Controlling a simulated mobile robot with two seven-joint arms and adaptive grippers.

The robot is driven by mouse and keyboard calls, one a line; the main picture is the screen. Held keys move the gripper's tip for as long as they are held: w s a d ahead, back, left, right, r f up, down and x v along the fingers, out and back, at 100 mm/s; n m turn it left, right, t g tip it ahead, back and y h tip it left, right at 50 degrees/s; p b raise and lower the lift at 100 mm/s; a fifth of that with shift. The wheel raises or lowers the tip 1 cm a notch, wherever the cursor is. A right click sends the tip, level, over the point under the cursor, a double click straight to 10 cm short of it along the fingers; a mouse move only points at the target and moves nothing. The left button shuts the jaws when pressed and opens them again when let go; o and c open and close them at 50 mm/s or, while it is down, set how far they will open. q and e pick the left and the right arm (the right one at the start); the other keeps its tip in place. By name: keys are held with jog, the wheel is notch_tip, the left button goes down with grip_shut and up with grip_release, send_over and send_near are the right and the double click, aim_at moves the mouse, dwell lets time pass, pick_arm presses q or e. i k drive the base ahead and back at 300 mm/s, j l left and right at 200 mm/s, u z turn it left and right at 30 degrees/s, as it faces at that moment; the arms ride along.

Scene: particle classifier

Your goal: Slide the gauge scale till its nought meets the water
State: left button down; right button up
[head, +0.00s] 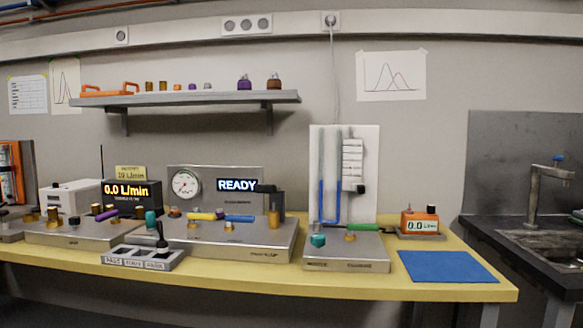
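A white upright panel (371,197) stands at the back of the yellow bench, right of centre. It carries a U-shaped tube (321,200) with blue water in its lower part; the two water columns look about level. Beside the tube's right limb is a pale gauge scale (352,160) with dark cross lines. A black knob (361,189) sits at the scale's lower right. The scale's lower end is near the water tops, but its numbers are too small to read, so I cannot tell where its nought lies. Neither gripper shows.
In front of the panel is a grey base (345,255) with a teal knob (318,240), a brass fitting and a green handle (363,227). An orange meter (419,222) and blue mat (447,266) lie to the right. A steel unit with a dial (186,184) stands left.

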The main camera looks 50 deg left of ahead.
aim_at(352, 160)
jog(key=u, duration=1.25)
jog(key=j+z, duration=0.15)
jog(key=k+j, duration=0.05)
